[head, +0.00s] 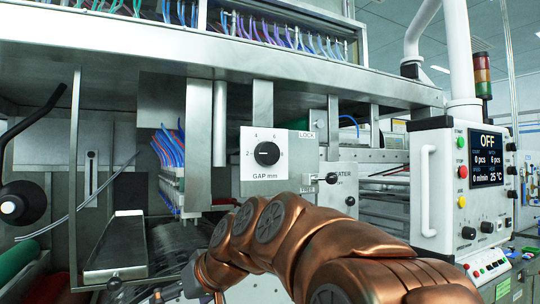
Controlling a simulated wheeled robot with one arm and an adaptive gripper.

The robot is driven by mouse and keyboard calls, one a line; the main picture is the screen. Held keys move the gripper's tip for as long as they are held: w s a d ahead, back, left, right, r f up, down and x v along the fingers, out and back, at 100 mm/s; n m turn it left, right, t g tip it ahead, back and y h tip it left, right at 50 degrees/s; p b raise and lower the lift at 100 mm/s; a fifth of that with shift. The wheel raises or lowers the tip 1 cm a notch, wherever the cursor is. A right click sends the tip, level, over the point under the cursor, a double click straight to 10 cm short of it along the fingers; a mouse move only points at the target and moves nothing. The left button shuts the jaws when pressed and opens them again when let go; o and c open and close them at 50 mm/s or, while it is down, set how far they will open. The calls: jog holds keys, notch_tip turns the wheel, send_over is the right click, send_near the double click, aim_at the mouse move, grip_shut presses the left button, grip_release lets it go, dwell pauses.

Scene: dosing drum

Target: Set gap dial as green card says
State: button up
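The gap dial (266,153) is a round black knob on a white plate (248,171) marked "GAP mm", at the middle of the head view. Marks 2, 4 and 6 show around it; which mark its pointer meets is too small to tell. A "LOCK" label (307,135) is at its upper right, and a small black-knobbed lever (331,178) sticks out at its lower right. A small green patch (502,289) shows at the lower right; I cannot tell whether it is the green card. My copper arm crosses below the dial, apart from it.
A white control box (436,150) stands at the right, its screen (487,158) reading OFF. A steel beam (150,50) runs above, and a metal tray (117,248) is at the left.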

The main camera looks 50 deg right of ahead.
jog(key=w+d+r+t+h, duration=0.1)
jog(key=d+r+t+h, duration=0.15)
jog(key=d+r, duration=0.8)
jog(key=m+t+h, duration=0.2)
jog(key=t+h, duration=0.3)
send_near(270, 153)
jog(key=w, duration=0.2)
jog(key=shift+d+p+x, duration=0.15)
jog(key=shift+p+x, duration=0.4)
jog(key=shift+x, duration=1.25)
jog(key=shift+d+p+x, duration=0.15)
jog(key=shift+p+x, duration=0.4)
jog(key=shift+x, duration=1.3)
jog(key=shift+s, duration=0.2)
jog(key=c, duration=1.2)
